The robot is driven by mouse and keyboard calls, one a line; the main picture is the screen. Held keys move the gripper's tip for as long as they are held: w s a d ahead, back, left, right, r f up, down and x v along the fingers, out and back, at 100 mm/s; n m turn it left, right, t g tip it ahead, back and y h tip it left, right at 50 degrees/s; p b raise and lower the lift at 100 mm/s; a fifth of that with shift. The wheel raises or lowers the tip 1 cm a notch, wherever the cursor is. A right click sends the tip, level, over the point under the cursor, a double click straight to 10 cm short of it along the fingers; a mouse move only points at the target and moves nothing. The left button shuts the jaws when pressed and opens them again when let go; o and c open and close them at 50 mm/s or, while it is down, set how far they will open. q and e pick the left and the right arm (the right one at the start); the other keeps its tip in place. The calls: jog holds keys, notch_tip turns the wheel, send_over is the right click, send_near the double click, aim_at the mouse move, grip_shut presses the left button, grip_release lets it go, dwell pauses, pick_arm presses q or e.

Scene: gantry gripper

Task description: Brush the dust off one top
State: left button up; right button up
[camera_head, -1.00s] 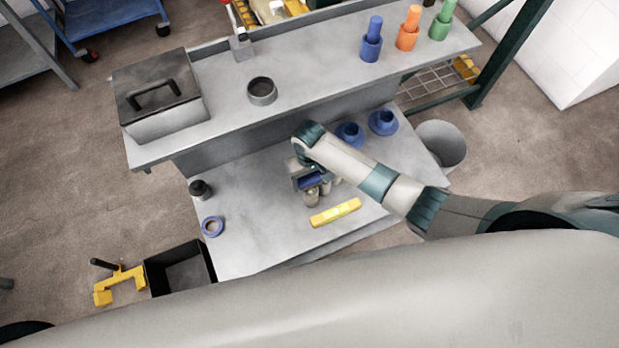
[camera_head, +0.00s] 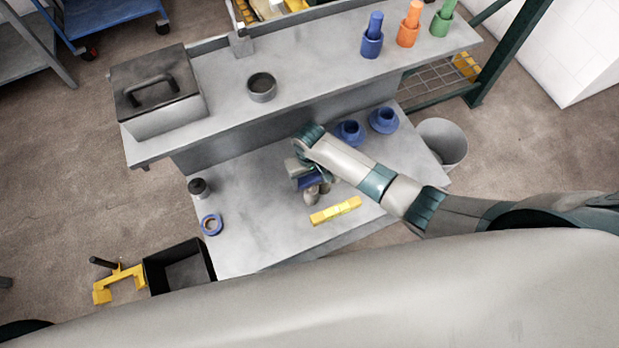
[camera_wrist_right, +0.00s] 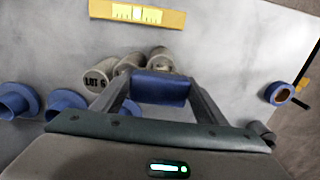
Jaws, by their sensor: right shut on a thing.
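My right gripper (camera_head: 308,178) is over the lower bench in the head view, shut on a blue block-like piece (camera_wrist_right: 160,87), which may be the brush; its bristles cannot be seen. Several grey-beige cylinders stand close together just beyond it in the wrist view. The left one (camera_wrist_right: 98,77) reads "LOT" on its side, and others (camera_wrist_right: 160,59) are partly behind the blue piece. In the head view the cylinders (camera_head: 312,197) are half hidden by the gripper. I cannot tell whether the blue piece touches a top, or which top has dust. My left gripper is not in view.
A yellow level (camera_head: 335,211) lies in front of the cylinders. Blue flanged pieces (camera_head: 383,120) stand at the right, with a blue tape roll (camera_head: 211,224) and dark jar (camera_head: 199,188) at left. The raised shelf (camera_head: 310,75) runs behind. The bench's left middle is clear.

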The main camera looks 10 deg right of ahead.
jog(key=s+p, duration=0.1)
jog(key=p, duration=0.1)
jog(key=s+p, duration=0.1)
jog(key=shift+s+d+r, duration=0.25)
jog(key=shift+s+d, duration=0.05)
jog(key=shift+s, duration=0.05)
jog(key=shift+s+d+f+p, duration=0.15)
jog(key=shift+s+p, duration=0.25)
jog(key=shift+s, duration=0.25)
jog(key=shift+f, duration=0.15)
jog(key=shift+w, duration=0.1)
jog(key=shift+w+a+b, duration=0.2)
jog(key=shift+w+a, duration=0.05)
jog(key=shift+w, duration=0.65)
jog(key=shift+w+a+b, duration=0.15)
jog(key=shift+w+a, duration=0.05)
jog(key=shift+w, duration=0.7)
